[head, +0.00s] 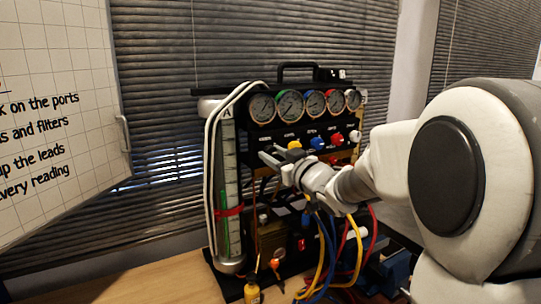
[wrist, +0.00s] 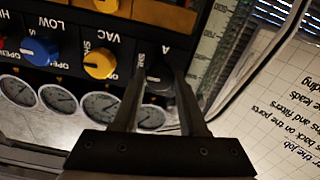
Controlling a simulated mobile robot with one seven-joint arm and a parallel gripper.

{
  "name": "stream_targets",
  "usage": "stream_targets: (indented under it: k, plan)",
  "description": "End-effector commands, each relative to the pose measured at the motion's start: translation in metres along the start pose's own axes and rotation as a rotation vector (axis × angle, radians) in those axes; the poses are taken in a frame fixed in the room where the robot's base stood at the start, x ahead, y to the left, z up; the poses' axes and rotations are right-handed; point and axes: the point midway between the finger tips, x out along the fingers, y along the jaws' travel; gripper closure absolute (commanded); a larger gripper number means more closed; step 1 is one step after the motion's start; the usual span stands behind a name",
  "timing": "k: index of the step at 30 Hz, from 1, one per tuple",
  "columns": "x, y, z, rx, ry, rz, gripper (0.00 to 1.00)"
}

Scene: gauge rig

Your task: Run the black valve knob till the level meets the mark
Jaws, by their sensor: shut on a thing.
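The black valve knob (wrist: 160,74) is on the rig's black panel, under the letter A in the wrist view. My gripper (wrist: 161,82) is shut on it, one finger on each side. In the head view my gripper (head: 270,158) reaches the panel's left end and the knob cannot be made out. The upright sight tube (head: 230,175) stands at the rig's left side with a red band (head: 230,211) around it as the mark. Green shows inside the tube near the band, but I cannot tell exactly where the level stands. Part of the tube's scale (wrist: 208,45) shows in the wrist view.
A row of several gauges (head: 290,104) sits above the yellow (head: 294,145), blue (head: 317,142) and red (head: 337,138) knobs. White hoses (head: 212,130) loop beside the tube. Coloured leads (head: 325,262) hang low in front.

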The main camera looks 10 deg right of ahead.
Motion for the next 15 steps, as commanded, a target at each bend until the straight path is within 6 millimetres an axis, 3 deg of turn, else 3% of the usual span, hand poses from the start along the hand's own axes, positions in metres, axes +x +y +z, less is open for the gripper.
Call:
stream_targets:
  k: [8,15]
  plan:
    - [0.0001,-0.0005,0.0019,-0.03,0.001,0.0,1.0]
    - [0.0,-0.0012,0.0047,-0.267,0.004,0.0,1.0]
